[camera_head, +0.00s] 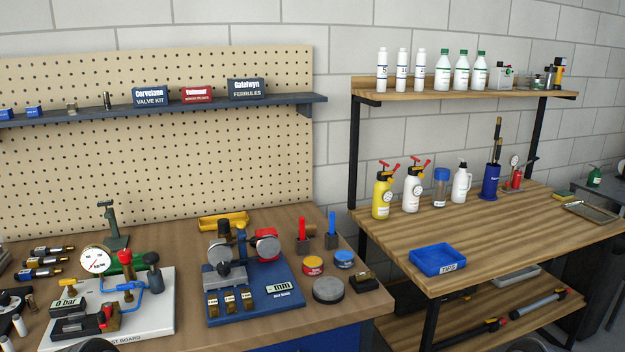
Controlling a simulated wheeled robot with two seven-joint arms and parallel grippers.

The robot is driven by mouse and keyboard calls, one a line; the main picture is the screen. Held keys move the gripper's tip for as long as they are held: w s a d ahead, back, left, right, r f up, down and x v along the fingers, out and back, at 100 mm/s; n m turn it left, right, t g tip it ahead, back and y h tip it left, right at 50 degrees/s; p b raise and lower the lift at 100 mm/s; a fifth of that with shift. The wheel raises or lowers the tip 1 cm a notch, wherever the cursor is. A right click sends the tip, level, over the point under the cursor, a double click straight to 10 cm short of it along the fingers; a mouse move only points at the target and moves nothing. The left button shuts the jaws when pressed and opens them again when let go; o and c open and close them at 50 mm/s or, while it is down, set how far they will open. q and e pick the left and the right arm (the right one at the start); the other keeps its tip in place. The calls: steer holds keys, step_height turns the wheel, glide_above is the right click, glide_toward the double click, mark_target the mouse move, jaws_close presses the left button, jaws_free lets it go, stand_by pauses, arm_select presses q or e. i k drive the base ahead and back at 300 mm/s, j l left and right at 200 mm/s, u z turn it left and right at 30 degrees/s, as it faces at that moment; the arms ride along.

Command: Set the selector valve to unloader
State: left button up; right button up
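The white test board (160,312) lies on the left bench. It carries a round pressure gauge (96,260), a brass fitting with a red top (125,260), blue piping (150,284), a dark round-topped fitting (153,272) and a display reading 0 bar (67,305). A black block with a red part and brass piece (105,318) sits at the board's front. I cannot tell which part is the selector valve, and no unloader label is legible.
Right of the board, a blue fixture plate (262,315) holds clamps and a display. Red and yellow tins (313,265) and a grey disc (328,290) stand beside it. The right bench holds bottles and a blue tips tray (438,259). A navy shelf (200,109) overhangs the left bench.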

mark_target(69, 281)
steer(key=u, duration=1.25)
